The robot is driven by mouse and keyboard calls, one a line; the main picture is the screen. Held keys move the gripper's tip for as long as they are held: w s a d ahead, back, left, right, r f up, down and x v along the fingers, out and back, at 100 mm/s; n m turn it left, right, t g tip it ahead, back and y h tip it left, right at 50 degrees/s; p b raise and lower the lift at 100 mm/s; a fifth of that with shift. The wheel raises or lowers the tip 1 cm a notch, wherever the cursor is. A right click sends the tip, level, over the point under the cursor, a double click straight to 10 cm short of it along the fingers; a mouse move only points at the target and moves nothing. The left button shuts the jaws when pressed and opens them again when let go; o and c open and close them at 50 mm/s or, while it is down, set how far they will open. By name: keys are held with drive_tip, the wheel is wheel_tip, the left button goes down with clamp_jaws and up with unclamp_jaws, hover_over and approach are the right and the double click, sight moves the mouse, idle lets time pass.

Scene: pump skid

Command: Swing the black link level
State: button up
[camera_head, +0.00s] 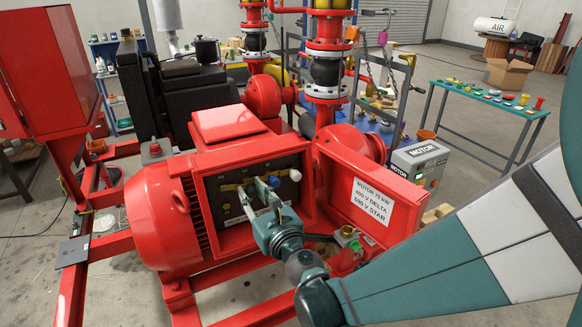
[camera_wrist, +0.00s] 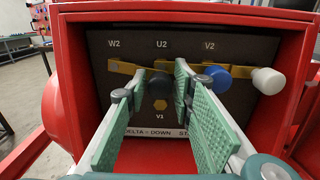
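The black link's dark knob (camera_wrist: 159,84) shows in the wrist view below the U2 label, above the V1 hex bolt (camera_wrist: 160,105). A brass bar (camera_wrist: 122,67) extends left of it toward W2; the link's exact angle is hard to tell. My gripper (camera_wrist: 160,70) is open, its green-padded fingers on either side of the black knob, with narrow gaps showing. In the head view my gripper (camera_head: 258,188) reaches into the red motor terminal box (camera_head: 236,205) and hides the black knob.
The blue knob (camera_wrist: 217,79) is close to my right finger, with the white knob (camera_wrist: 268,81) farther right. The box's red walls (camera_wrist: 70,70) surround the panel. The open cover with its motor label (camera_head: 376,208) stands to the right.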

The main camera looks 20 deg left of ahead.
drive_tip(key=shift+c, duration=0.7)
clamp_jaws()
drive_tip(key=shift+r+n, duration=0.6)
drive_tip(key=shift+n, duration=0.4)
drive_tip(key=shift+o, duration=0.7)
unclamp_jaws()
drive_tip(key=shift+d, duration=0.1)
drive_tip(key=v, duration=1.2)
